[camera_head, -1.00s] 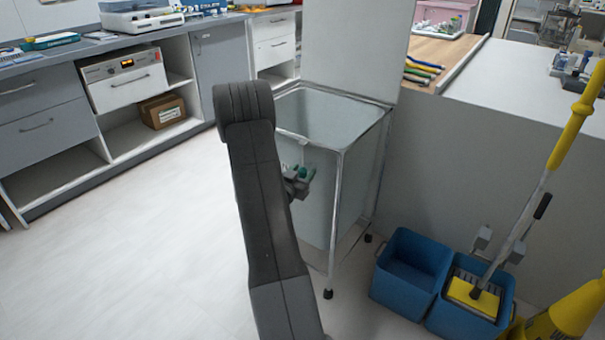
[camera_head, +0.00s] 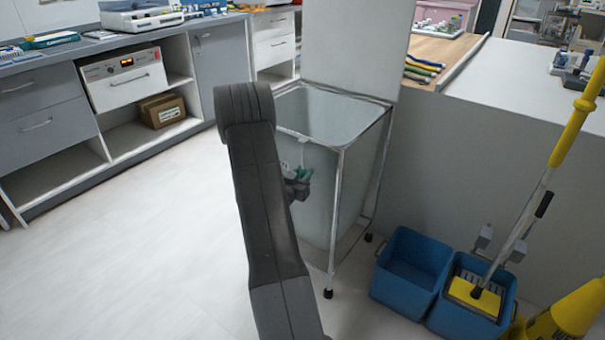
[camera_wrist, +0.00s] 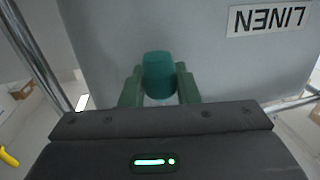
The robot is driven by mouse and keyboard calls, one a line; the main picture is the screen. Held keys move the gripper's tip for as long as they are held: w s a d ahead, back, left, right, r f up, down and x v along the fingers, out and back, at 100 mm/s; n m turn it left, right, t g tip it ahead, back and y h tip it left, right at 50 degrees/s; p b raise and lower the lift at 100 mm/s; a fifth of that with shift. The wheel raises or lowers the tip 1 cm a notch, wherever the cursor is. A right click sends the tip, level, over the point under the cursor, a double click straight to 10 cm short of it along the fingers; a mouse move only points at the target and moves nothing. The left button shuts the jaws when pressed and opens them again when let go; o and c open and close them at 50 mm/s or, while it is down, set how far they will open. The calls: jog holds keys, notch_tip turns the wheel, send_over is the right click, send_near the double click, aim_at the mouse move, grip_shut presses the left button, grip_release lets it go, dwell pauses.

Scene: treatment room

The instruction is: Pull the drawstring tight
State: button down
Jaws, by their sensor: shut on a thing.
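A pale grey linen bag (camera_head: 318,185) hangs in a metal-framed hamper, its top open and the lid raised behind it. In the wrist view the bag's front (camera_wrist: 150,25) fills the background, with a LINEN label (camera_wrist: 270,18) that reads upside down. A teal toggle (camera_wrist: 159,72) of the drawstring stands between the green fingers of my gripper (camera_wrist: 159,84). My gripper is shut on this toggle, close in front of the bag. In the head view my gripper (camera_head: 298,184) is small and partly hidden behind my arm. The cord itself is hard to make out.
Blue mop buckets (camera_head: 410,273) and a mop (camera_head: 530,215) stand right of the hamper, near a yellow object (camera_head: 570,312). A grey partition (camera_head: 450,160) rises behind them. Cabinets (camera_head: 45,125) line the left wall. The floor at left is clear.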

notch_tip(320, 180, down, 15)
jog(key=b, duration=1.1)
jog(key=shift+s+f, duration=0.1)
jog(key=c, duration=1.2)
grip_release()
jog(key=shift+f, duration=0.1)
jog(key=shift+o, duration=0.4)
jog(key=p+v, duration=0.3)
jog(key=v, duration=1)
jog(key=shift+s, duration=0.3)
jog(key=shift+a, duration=0.15)
